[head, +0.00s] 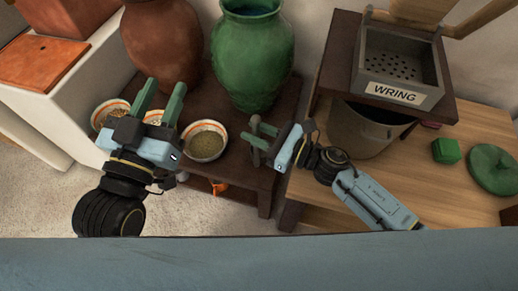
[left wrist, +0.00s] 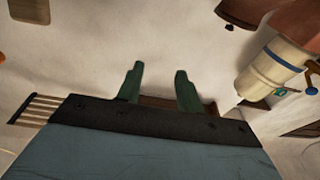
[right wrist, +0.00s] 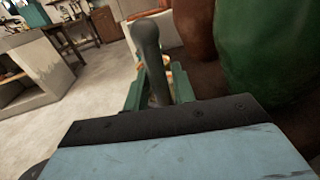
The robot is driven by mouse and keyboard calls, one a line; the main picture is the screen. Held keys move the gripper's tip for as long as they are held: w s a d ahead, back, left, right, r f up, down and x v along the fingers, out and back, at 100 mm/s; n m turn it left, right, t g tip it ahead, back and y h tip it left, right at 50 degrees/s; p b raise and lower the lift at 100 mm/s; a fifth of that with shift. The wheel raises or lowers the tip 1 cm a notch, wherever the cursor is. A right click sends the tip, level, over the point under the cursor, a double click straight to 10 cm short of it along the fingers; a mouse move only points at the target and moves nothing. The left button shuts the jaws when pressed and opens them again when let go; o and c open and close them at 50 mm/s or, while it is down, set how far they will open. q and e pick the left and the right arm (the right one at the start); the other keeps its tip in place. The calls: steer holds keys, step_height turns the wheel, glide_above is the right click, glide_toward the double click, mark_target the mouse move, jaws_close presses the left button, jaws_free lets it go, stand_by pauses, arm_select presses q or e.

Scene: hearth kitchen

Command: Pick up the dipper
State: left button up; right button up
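A dark grey rod with a rounded end, which looks like the dipper's handle (right wrist: 148,45), stands between the fingers of my right gripper (right wrist: 160,82) in the right wrist view. The fingers are spread to either side of it, and I see no clear contact. Its lower end is hidden behind the gripper body. In the head view my right gripper (head: 262,133) is beside the green jar, with a small grey part at its fingers. My left gripper (head: 158,100) is open and empty above the bowls. Its spread fingers also show in the left wrist view (left wrist: 160,85).
A tall green jar (head: 252,60) and a brown jar (head: 160,40) stand behind the bowls, including a grain-filled bowl (head: 205,141). A metal bucket (head: 362,130) stands under the box marked WRING (head: 400,62).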

jaws_close()
steer(key=shift+r, duration=0.2)
